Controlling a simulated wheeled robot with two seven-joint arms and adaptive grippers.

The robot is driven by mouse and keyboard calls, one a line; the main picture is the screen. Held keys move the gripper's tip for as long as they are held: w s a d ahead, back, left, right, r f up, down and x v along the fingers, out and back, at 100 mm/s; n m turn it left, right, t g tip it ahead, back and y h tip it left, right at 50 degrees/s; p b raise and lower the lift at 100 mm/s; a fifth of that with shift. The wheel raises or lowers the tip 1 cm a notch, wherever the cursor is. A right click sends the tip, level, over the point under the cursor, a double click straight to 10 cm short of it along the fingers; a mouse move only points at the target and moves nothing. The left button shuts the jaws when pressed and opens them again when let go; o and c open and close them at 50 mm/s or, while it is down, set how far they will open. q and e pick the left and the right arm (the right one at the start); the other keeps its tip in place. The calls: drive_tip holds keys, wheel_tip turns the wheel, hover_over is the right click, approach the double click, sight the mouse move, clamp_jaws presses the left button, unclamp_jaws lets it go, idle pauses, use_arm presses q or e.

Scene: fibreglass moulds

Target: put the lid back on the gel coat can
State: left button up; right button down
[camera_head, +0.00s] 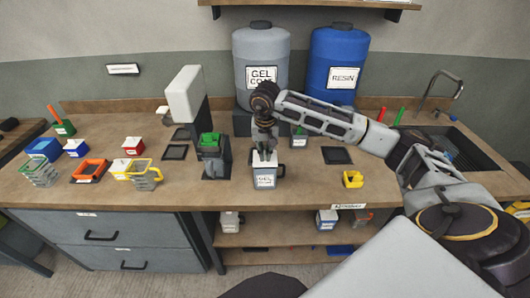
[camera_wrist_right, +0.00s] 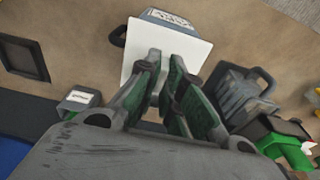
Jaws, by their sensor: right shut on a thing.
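The gel coat can (camera_head: 265,181) is a small grey can with a white "GEL" label and a dark side handle, upright near the middle of the worktop. Its body also shows past the lid's edge in the right wrist view (camera_wrist_right: 171,17). The lid (camera_wrist_right: 190,47) is a flat white square; it also shows at the can's top in the head view (camera_head: 258,161). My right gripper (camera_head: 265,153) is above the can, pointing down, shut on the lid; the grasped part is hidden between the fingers. I cannot tell whether the lid touches the rim. My left gripper is not in view.
A green-topped dark unit (camera_head: 212,153) stands just left of the can. A yellow cup (camera_head: 353,179) is to the right, near the front edge. Grey GEL COAT (camera_head: 262,55) and blue RESIN (camera_head: 336,60) drums stand behind. A sink (camera_head: 455,148) is at the right.

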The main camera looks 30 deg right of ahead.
drive_tip(key=shift+f+b, duration=0.15)
drive_tip(key=shift+b, duration=0.35)
idle(1.5)
idle(0.3)
drive_tip(key=c, duration=1.5)
unclamp_jaws()
drive_tip(key=shift+o, duration=0.4)
drive_tip(key=o, duration=0.4)
drive_tip(key=shift+o, duration=0.2)
drive_tip(key=shift+r+p, duration=1.8)
drive_tip(key=shift+r, duration=1.75)
drive_tip(key=shift+c, duration=0.4)
